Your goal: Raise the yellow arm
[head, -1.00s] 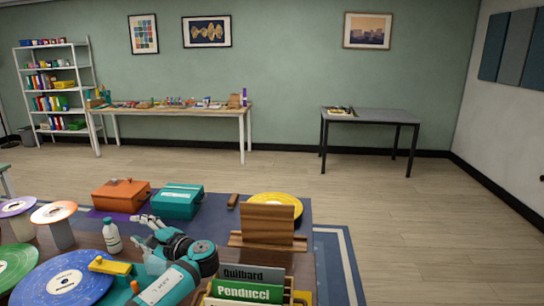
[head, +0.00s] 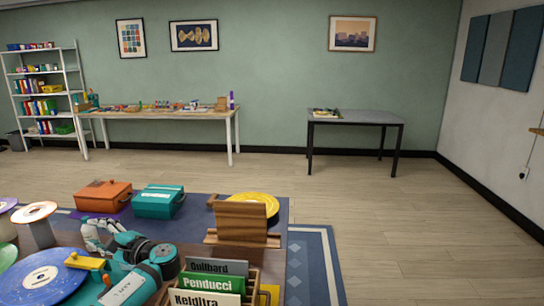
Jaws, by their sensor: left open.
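The yellow arm (head: 84,262) is a short yellow bar beside a blue disc (head: 40,284) at the lower left of the head view. It looks lowered, lying about flat near the disc's right edge; my arm partly blocks its surroundings. My left gripper (head: 92,234) is open and empty, just beyond the yellow arm on its far side. I see no contact between them. My right gripper is out of view.
Orange (head: 103,196) and teal (head: 158,201) boxes stand behind my left gripper. A wooden stand (head: 241,222), a yellow disc (head: 262,203) and a crate of labelled sleeves (head: 212,284) are to the right. A white-topped spool (head: 36,212) stands at left. Open floor lies beyond.

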